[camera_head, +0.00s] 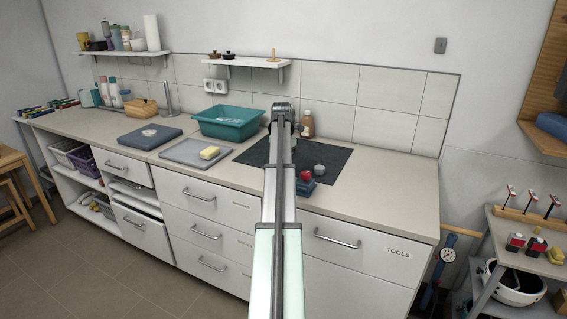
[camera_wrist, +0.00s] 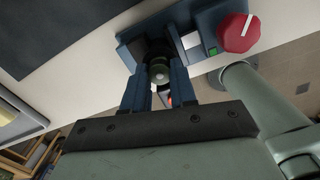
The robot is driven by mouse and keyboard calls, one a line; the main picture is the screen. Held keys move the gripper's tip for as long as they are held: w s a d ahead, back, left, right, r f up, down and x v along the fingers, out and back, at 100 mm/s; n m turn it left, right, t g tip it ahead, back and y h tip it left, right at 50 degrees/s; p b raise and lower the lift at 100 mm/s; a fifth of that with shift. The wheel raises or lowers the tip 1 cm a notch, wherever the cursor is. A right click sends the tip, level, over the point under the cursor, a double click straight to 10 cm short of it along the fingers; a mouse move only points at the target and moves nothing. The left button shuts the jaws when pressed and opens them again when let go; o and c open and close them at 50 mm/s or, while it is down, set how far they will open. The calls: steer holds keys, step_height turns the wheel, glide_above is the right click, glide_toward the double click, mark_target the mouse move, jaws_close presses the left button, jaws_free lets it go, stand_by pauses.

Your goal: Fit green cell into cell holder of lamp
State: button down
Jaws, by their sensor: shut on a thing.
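My gripper (camera_wrist: 158,66) is shut on a small dark greenish cylinder with a pale round end, the green cell (camera_wrist: 159,73). The cell sits between the fingertips, in front of the dark recess at the left end of a blue unit, the lamp (camera_wrist: 130,30). The lamp has a red knob (camera_wrist: 238,32) and a small green square beside a pale block. I cannot tell whether the cell is inside the holder or just before it. In the head view the lamp's red knob (camera_head: 305,176) shows just right of my arm, which hides the gripper and cell.
A dark mat (camera_head: 336,158) lies on the worktop, with a grey round piece (camera_head: 319,169) beside the lamp. A teal basin (camera_head: 228,122), a grey tray (camera_head: 183,155) with a yellow sponge (camera_head: 209,152) and a brown bottle (camera_head: 307,124) stand around it. The right worktop is clear.

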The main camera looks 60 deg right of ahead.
steer(key=shift+f, duration=0.15)
steer(key=c, duration=0.9)
jaws_free()
